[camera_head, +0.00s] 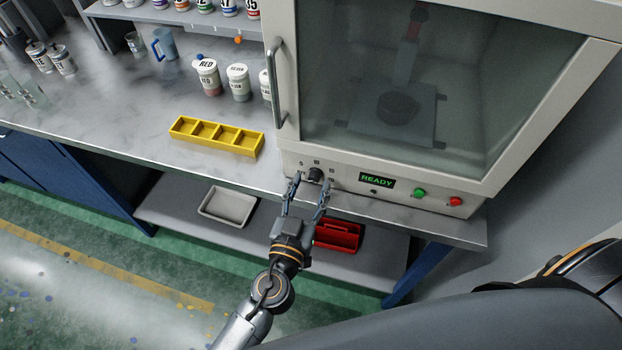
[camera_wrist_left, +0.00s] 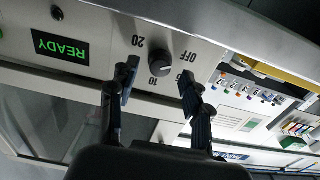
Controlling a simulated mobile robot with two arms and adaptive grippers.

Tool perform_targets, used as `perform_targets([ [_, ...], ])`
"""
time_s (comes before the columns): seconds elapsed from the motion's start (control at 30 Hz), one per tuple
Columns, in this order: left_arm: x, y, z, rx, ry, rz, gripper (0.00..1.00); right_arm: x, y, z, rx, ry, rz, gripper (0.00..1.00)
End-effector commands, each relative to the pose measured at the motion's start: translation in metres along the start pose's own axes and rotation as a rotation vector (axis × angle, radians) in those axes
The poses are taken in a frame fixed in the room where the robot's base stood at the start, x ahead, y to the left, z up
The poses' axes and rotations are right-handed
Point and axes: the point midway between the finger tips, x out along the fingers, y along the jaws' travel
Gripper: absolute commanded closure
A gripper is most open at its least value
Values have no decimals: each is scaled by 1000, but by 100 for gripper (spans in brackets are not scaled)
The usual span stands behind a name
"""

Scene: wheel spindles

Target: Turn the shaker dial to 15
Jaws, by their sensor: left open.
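The shaker dial (camera_head: 316,175) is a small black knob on the front panel under the shaker's window. It also shows in the left wrist view (camera_wrist_left: 160,63), upside down, with the marks OFF, 10 and 20 readable around it. I cannot tell which mark it points to. My left gripper (camera_head: 311,183) is open in front of the panel, one finger on each side of the dial. In the left wrist view its fingertips (camera_wrist_left: 157,76) flank the knob, with gaps visible. My right gripper is out of view.
The shaker's display (camera_head: 377,180) reads READY, with a green button (camera_head: 419,193) and a red button (camera_head: 455,201) to its right. A yellow divided tray (camera_head: 216,137) and labelled jars (camera_head: 238,82) stand on the bench. A red caddy (camera_head: 338,236) sits on the lower shelf.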

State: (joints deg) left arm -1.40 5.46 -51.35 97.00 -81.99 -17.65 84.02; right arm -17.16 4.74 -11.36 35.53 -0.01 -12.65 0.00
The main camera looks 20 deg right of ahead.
Motion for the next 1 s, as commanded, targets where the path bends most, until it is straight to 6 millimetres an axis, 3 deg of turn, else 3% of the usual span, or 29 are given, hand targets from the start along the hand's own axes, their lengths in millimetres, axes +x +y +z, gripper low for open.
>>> perform_targets([
  [0.13, 10, 0, -1, 0, 1, 0, 51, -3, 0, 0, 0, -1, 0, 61],
  [0.43, 12, 0, 0, 0, 0, 0, 51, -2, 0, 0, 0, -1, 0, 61],
  [0.67, 12, 0, 0, 0, 0, 0, 98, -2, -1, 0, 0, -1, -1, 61],
  [1.0, 12, 0, 0, 29, 0, 0, 100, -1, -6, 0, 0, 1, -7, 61],
])
